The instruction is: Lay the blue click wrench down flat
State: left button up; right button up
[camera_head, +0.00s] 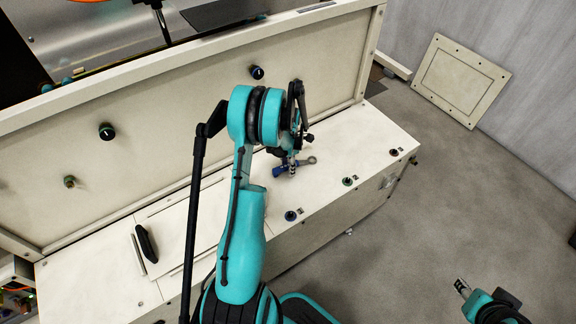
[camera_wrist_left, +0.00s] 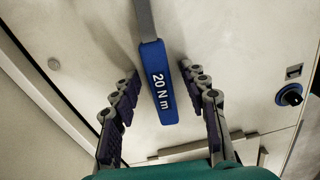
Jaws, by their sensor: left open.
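The blue click wrench shows in the head view with its grey ring end (camera_head: 308,161) pointing right and its blue handle partly hidden by my left gripper (camera_head: 287,160). It seems to lie along the cream ledge. In the left wrist view its blue handle (camera_wrist_left: 158,88), marked "20 N m", is between the two spread fingers of my left gripper (camera_wrist_left: 160,75), with a gap on both sides. The grey shaft runs out of the top of that view. My left gripper is open. My right gripper (camera_head: 463,288) is at the lower right, away from the wrench; its jaws are too small to read.
A black handle (camera_head: 146,243) is at left. The ledge right of the wrench is mostly clear.

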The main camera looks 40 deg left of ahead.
pick_arm(q)
notch_tip(320, 180, up, 12)
dwell(0.4)
jog(key=shift+f, duration=0.1)
dwell(0.5)
jog(key=s+d+r+m+t+y, duration=0.1)
jog(key=s+d+r+m+t, duration=0.25)
jog(key=d+r+m, duration=1)
jog(key=s+d+m+t+h, duration=0.1)
jog(key=s+d+m+t, duration=0.2)
jog(key=s+d+m, duration=0.9)
jog(key=d+m, duration=0.2)
jog(key=m, duration=0.3)
jog(key=shift+d+r+m, duration=0.2)
jog(key=shift+d+m, duration=0.05)
jog(key=shift+m, duration=0.1)
jog(key=shift+t, duration=0.25)
